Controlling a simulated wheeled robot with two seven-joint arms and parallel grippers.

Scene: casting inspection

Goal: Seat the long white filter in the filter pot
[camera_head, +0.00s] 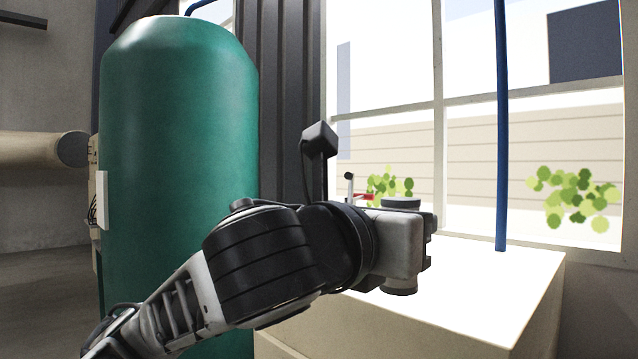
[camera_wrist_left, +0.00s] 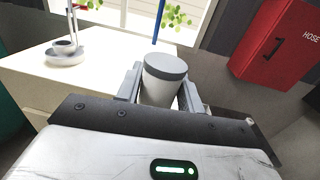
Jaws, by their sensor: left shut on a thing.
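My left gripper (camera_head: 428,240) is shut on a white cylinder with a grey cap, which I take to be the long white filter (camera_head: 401,203). In the left wrist view the filter (camera_wrist_left: 160,90) stands between the two fingers (camera_wrist_left: 163,97), cap towards the camera. In the head view its cap shows above the gripper and its lower end below. A low white round fitting with a dark ring, probably the filter pot (camera_wrist_left: 66,57), stands on the white-topped bench at upper left of the wrist view, apart from the filter. In the head view my arm hides it. My right gripper is not in view.
The bench (camera_head: 500,285) has clear white top around the fitting. A blue upright pipe (camera_head: 502,130) rises at its back. A small red lever (camera_head: 362,197) shows behind my wrist. A green tank (camera_head: 180,150) stands left. A red hose cabinet (camera_wrist_left: 280,45) is at right.

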